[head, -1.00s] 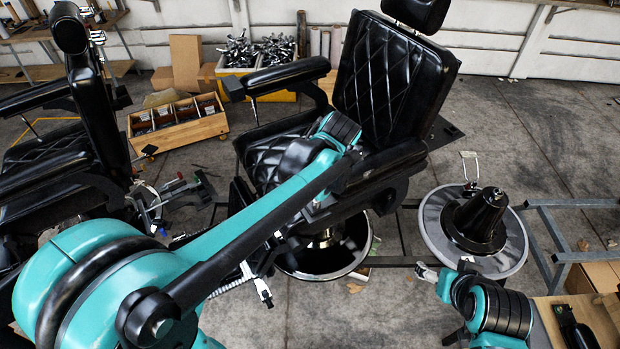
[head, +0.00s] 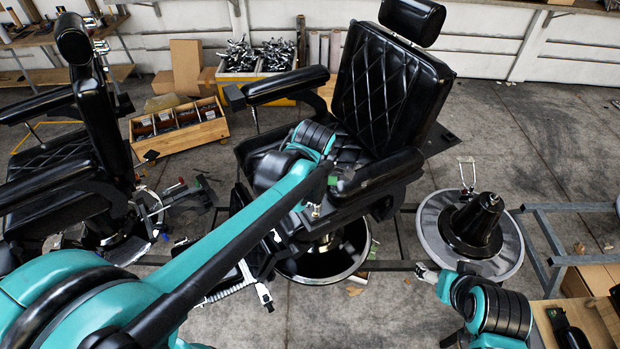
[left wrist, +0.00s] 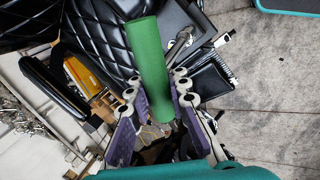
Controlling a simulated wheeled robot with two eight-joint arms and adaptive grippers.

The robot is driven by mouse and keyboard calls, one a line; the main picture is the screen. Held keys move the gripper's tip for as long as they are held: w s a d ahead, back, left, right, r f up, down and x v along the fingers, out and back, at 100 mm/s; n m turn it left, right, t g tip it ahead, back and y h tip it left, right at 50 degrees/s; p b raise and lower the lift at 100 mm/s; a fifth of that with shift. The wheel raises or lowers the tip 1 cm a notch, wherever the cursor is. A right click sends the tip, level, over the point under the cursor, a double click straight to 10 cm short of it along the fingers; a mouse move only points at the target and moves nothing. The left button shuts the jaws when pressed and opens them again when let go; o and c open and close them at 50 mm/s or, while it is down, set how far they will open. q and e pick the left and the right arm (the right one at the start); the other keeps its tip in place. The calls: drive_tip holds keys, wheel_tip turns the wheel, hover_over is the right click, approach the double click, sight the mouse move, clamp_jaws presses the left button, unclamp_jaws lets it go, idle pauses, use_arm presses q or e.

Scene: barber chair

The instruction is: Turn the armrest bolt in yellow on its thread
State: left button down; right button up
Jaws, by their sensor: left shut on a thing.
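The black barber chair stands in the middle of the head view, with its near armrest (head: 380,174) beside my left forearm. My left gripper (left wrist: 156,88) shows in the left wrist view with purple-padded fingers on both sides of a green cylinder (left wrist: 148,52). It is shut on this cylinder, whose far end reaches out past the fingers. In the head view my left arm mostly hides this gripper, and a small green patch shows by the armrest. I cannot make out a yellow bolt in either view. My right gripper (head: 427,273) is low at right, too small to read.
A round pedestal base (head: 478,224) stands right of the chair, beside a grey metal frame (head: 545,250). A wooden parts box (head: 180,125) and a yellow bin of metal parts (head: 257,65) lie behind. Another chair (head: 75,165) stands left. Open floor lies at far right.

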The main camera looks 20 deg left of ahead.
use_arm(q)
drive_tip(key=r+m+h+p, duration=0.1)
drive_tip(key=m, duration=0.2)
drive_tip(key=w+r+m+h+p, duration=0.1)
drive_tip(key=r+m, duration=0.1)
drive_tip(key=m, duration=0.2)
drive_tip(key=w+r+m+h+p, duration=0.1)
drive_tip(key=m+h, duration=0.1)
drive_tip(key=m, duration=0.2)
drive_tip(key=shift+w+d+r+g, duration=0.1)
drive_tip(key=shift+d+r+g, duration=0.05)
drive_tip(key=shift+g, duration=0.25)
wheel_tip(320, 180, down, 6)
drive_tip(key=b, duration=0.5)
drive_tip(key=shift+f, duration=0.2)
drive_tip(key=shift+f+b, duration=0.7)
drive_tip(key=shift+b, duration=0.1)
idle(0.4)
idle(0.4)
drive_tip(key=shift+r, duration=0.1)
